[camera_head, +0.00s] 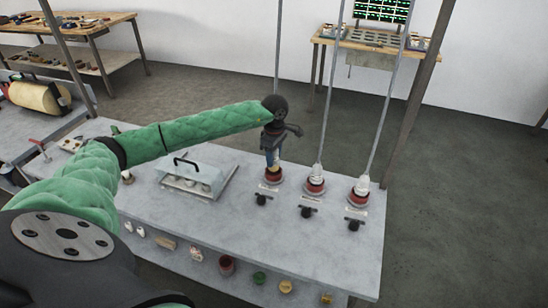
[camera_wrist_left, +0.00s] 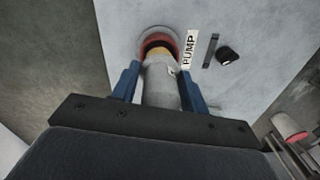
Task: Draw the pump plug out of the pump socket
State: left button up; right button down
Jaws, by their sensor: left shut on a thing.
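My left gripper (camera_head: 272,158) reaches across from the left, over the leftmost of three red sockets on the grey bench. In the left wrist view its two blue fingers (camera_wrist_left: 160,86) are shut on the grey pump plug (camera_wrist_left: 158,82), one on each side. The plug's yellowish end sits at the red ring of the pump socket (camera_wrist_left: 157,42), next to a "PUMP" label (camera_wrist_left: 189,50). The pump socket also shows in the head view (camera_head: 273,176). I cannot tell how deep the plug sits. My right gripper is not in view.
Two white plugs on cables stand in the middle socket (camera_head: 314,188) and right socket (camera_head: 358,194). Small black switches (camera_head: 307,212) sit in front of the sockets. A clear-lidded box (camera_head: 196,178) lies left of them. A dark post (camera_head: 415,90) rises at the bench's right.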

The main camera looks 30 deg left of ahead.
pick_arm(q)
jog(key=shift+r, duration=1.1)
jog(key=shift+r, duration=0.15)
jog(key=shift+r, duration=1.4)
